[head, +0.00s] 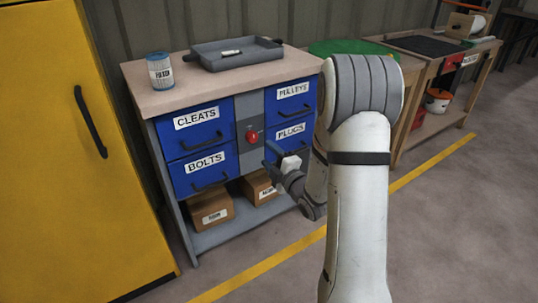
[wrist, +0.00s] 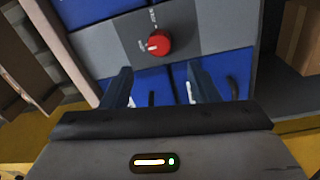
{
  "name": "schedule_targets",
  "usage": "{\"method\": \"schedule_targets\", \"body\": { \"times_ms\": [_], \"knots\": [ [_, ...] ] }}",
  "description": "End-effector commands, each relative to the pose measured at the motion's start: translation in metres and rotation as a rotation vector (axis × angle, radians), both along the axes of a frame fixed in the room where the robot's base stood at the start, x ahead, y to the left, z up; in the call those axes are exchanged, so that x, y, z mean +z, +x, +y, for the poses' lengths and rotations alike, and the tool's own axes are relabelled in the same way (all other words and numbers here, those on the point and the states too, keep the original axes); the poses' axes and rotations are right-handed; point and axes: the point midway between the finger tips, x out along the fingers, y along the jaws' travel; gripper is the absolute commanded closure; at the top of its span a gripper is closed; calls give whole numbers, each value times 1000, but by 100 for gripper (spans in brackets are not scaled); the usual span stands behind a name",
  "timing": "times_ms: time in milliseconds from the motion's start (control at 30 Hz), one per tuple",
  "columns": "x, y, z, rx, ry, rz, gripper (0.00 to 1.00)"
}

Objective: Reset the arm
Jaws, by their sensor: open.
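My arm (head: 360,190) rises at the right of the centre in the head view and bends down towards the drawer cabinet. My gripper (head: 272,158) is in front of the cabinet's middle panel, just below and right of a red knob (head: 252,136). In the wrist view my gripper (wrist: 165,85) shows two dark fingers spread apart with nothing between them. The red knob (wrist: 158,43) is beyond the fingertips, and I see no contact with it.
The cabinet has blue drawers labelled CLEATS (head: 195,126), BOLTS (head: 205,172), PULLEYS (head: 291,96) and PLUGS (head: 290,134), all closed. A can (head: 160,71) and a grey tray (head: 236,60) stand on top. Cardboard boxes (head: 211,207) sit below. A yellow locker (head: 60,150) stands left.

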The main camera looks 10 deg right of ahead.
Motion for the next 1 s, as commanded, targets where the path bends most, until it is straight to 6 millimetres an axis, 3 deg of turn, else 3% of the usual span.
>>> {"method": "schedule_targets", "body": {
  "times_ms": [200, 333, 467, 667, 867, 1000],
  "knots": [
    [3, 0, 0, -2, 2, 5, 46],
    [30, 2, 0, -23, 16, 62, 46],
    [77, 1, -3, -87, 63, 198, 46],
    [150, -17, -11, -244, 196, 444, 46],
    [221, -55, -17, -430, 369, 669, 46],
    [270, -93, -16, -569, 509, 815, 46]
  ]
}}
